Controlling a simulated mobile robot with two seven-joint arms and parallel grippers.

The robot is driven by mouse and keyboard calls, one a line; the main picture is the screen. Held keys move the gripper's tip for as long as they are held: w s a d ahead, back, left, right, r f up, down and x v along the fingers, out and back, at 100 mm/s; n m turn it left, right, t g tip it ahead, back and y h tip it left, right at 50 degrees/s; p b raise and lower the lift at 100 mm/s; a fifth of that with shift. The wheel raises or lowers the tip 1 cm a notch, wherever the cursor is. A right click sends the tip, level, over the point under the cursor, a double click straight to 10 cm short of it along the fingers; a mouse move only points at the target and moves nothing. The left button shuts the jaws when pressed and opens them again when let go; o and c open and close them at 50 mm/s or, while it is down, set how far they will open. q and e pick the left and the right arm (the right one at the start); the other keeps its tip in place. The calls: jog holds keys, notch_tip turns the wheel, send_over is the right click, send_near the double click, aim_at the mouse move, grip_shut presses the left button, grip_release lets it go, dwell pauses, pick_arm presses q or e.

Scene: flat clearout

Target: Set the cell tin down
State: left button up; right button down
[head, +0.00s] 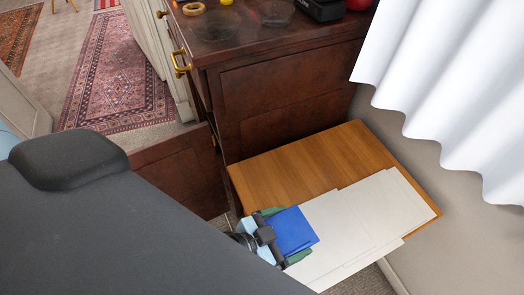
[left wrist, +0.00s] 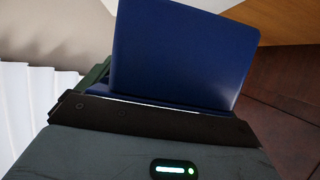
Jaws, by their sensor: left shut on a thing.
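The blue flat-faced thing, which I take for the cell tin (head: 293,229), is held in my left gripper (head: 282,236). In the head view it appears over the left front part of a low wooden top (head: 300,158), beside and partly over white sheets. In the left wrist view the blue tin (left wrist: 183,52) rises from between the jaws, its lower part hidden by the gripper (left wrist: 150,108). I cannot tell whether its underside touches the surface. My right gripper is not in view.
White flat sheets (head: 365,215) cover the right front of the wooden top; its back left part is bare. A dark wooden cabinet (head: 290,100) stands behind, with an open door (head: 185,170) at left. A white curtain (head: 450,80) hangs at right.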

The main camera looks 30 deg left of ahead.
pick_arm(q)
jog(key=a+r+n+t+y+p, duration=0.1)
jog(key=a+r+n+y+p, duration=0.2)
jog(key=r, duration=0.7)
jog(key=a+r+n+t+y+p, duration=0.1)
jog(key=a+r+n+y+p, duration=0.2)
jog(key=a+r+p, duration=0.4)
notch_tip(320, 180, up, 4)
jog(key=a, duration=0.2)
jog(key=shift+s+a+y, duration=0.2)
jog(key=shift+a+y, duration=0.1)
jog(key=shift+a, duration=0.05)
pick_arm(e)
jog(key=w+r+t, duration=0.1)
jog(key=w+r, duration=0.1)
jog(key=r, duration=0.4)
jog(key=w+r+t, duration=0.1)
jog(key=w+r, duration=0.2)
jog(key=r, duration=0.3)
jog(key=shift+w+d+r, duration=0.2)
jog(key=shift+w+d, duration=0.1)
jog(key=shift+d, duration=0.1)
pick_arm(q)
jog(key=shift+f, duration=0.1)
jog(key=shift+a, duration=0.1)
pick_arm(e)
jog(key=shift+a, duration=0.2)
